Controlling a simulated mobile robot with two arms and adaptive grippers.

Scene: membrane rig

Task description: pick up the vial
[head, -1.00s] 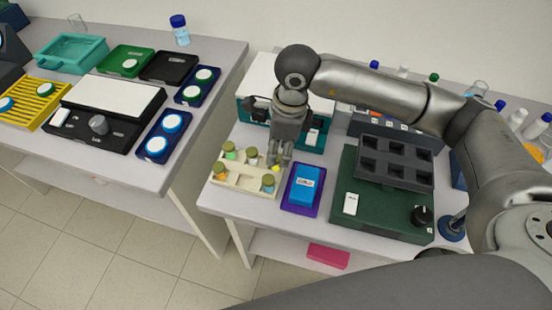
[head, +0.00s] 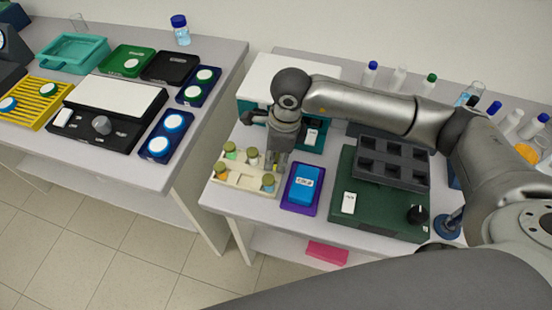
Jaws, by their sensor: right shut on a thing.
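A cream rack (head: 243,184) stands at the left front of the right table. My right gripper (head: 277,168) points down at the rack's right back corner. It is shut on a vial, of which only a bit of yellow shows between the fingers. The fingers hide the rest, and I cannot tell whether it is clear of the rack. My left gripper is not in view.
A blue block on a purple base (head: 288,205) lies just right of the rack. A green device (head: 385,220) with a dark block (head: 393,163) stands further right. A white-and-teal box (head: 285,72) stands behind the gripper. A gap separates the left table (head: 130,190).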

